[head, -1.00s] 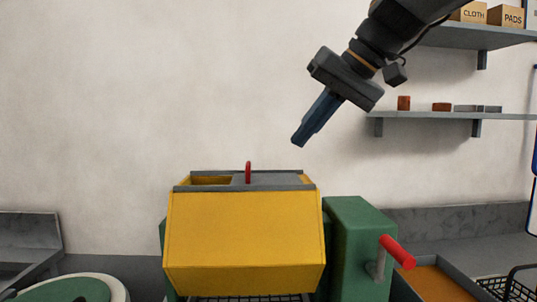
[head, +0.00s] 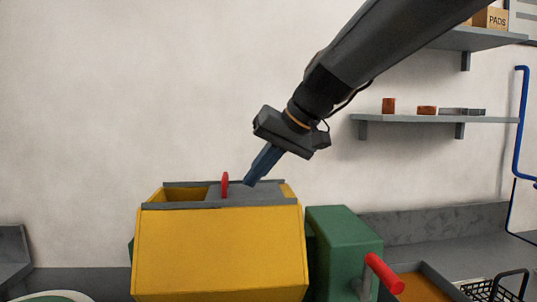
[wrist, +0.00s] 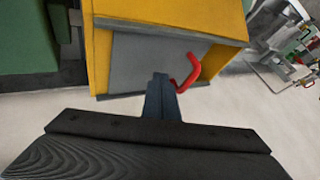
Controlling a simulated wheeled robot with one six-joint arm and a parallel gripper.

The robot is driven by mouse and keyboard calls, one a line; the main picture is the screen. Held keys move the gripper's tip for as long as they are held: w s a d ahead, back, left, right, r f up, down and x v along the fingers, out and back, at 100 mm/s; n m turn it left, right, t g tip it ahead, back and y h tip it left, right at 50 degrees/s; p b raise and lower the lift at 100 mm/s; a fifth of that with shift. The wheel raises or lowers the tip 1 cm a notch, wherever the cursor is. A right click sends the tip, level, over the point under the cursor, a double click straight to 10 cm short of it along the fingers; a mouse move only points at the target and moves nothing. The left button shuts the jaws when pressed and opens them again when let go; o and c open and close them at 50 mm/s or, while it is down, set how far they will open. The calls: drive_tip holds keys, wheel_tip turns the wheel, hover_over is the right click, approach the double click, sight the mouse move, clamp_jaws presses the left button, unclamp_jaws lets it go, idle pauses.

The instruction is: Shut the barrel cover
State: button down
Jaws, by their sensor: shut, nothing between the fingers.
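The yellow barrel (head: 220,252) stands below my gripper, with grey rails along its top opening. Its grey sliding cover (head: 242,192) lies over the right part of the opening, and the left part is open. A red handle (head: 225,184) stands upright at the cover's left end. My gripper (head: 250,182) is shut and empty, pointing down just right of the handle. In the wrist view the closed fingers (wrist: 161,80) are over the grey cover (wrist: 140,60), close beside the red handle (wrist: 190,72). I cannot tell whether they touch it.
A green housing (head: 342,250) with a red crank handle (head: 384,272) stands right of the barrel. An orange-bottomed tray (head: 415,288) and a black wire basket (head: 495,290) are further right. Wall shelves (head: 440,118) hang at the right. The space above the barrel's left is clear.

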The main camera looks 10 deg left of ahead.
sight(241, 193)
drive_tip(key=shift+s+a+r+p, duration=0.2)
drive_tip(key=shift+s+a+r, duration=0.1)
drive_tip(key=shift+a, duration=0.3)
drive_tip(key=shift+s+a+r+p, duration=0.15)
drive_tip(key=shift+a+r+p, duration=0.1)
drive_tip(key=shift+a, duration=0.65)
